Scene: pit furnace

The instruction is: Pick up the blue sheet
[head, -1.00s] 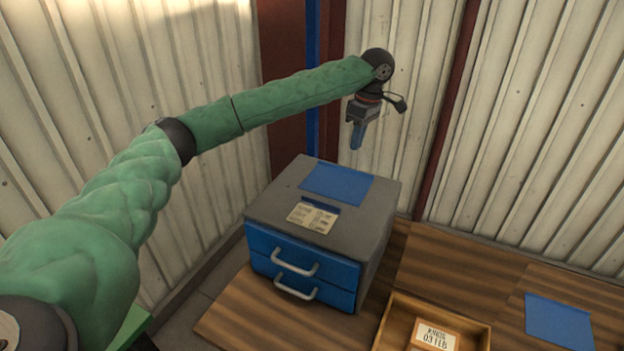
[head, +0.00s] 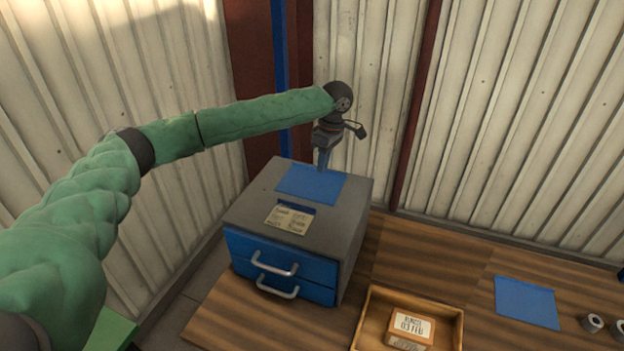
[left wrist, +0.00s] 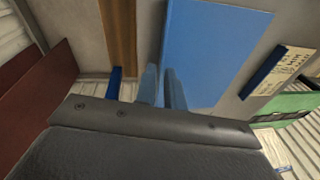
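A blue sheet (head: 311,184) lies flat on top of a grey cabinet (head: 345,205), towards its back. In the left wrist view the sheet (left wrist: 212,50) fills the upper middle, with one edge by the fingertips. My left gripper (head: 323,166) points down at the sheet's back right edge. In the left wrist view its two blue fingers (left wrist: 162,86) show a narrow gap between them, with no thing clearly held. Whether the fingers touch the sheet I cannot tell. My right gripper is not in view.
A label card (head: 290,219) lies in front of the sheet. A second blue sheet (head: 526,301) lies on the wooden table (head: 425,257). A wooden tray (head: 368,315) holds a labelled box (head: 410,328). Metal rings (head: 592,323) lie at right. Corrugated walls stand close behind.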

